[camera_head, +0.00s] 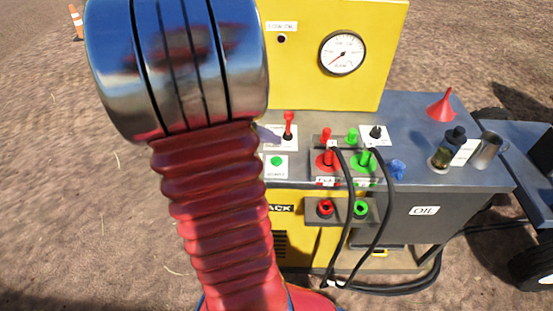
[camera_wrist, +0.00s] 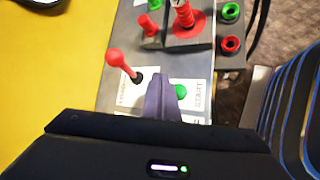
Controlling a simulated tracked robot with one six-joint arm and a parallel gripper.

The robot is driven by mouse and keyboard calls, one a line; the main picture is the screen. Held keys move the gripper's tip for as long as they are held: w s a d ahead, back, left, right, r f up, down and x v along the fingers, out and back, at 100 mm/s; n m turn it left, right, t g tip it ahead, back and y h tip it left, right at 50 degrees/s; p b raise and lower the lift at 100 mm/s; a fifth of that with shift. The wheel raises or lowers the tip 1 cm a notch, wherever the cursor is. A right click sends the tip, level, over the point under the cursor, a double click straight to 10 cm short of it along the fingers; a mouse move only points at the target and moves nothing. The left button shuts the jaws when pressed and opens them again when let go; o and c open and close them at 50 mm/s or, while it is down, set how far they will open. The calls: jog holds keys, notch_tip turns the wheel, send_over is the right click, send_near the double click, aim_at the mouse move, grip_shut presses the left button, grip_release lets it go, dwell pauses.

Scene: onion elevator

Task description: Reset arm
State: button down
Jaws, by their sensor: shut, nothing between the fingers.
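My arm fills the left of the head view, a red bellows with a chrome joint, and hides part of the machine. My gripper (camera_wrist: 160,95) shows in the wrist view as purple fingers, shut and empty. It is over the console between a red-knobbed lever (camera_wrist: 119,62) and a green start button (camera_wrist: 181,92). I cannot tell whether it touches the panel. In the head view only its pale tip shows beside the chrome joint. The red lever (camera_head: 289,122) and green button (camera_head: 277,161) show there too.
The yellow machine has a gauge (camera_head: 342,53) on its back panel. A traffic cone (camera_head: 76,20) stands far left.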

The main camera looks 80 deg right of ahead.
jog(key=shift+a, duration=0.1)
dwell(0.6)
jog(key=w+a+r+m+t+y, duration=0.1)
jog(key=w+a+m+t, duration=0.1)
jog(key=w+a, duration=0.5)
jog(key=w+a+r+m+t+y, duration=0.1)
jog(key=w+a+r+t+y, duration=0.15)
jog(key=a, duration=0.85)
jog(key=w+a+m+t, duration=0.2)
jog(key=w+a, duration=0.4)
jog(key=a, duration=0.2)
jog(key=w+a+r+n+t+y, duration=0.1)
jog(key=a+r, duration=0.3)
jog(key=a, duration=0.6)
jog(key=w+a+r+n+t+y, duration=0.1)
jog(key=a+r+n+t+y, duration=0.1)
jog(key=a, duration=0.8)
notch_tip(320, 180, up, 3)
jog(key=shift+w+f+n+t, duration=0.2)
jog(key=shift+w+n+t, duration=0.2)
jog(key=shift+n+t, duration=0.55)
jog(key=shift+d+m, duration=0.1)
jog(key=shift+m, duration=0.15)
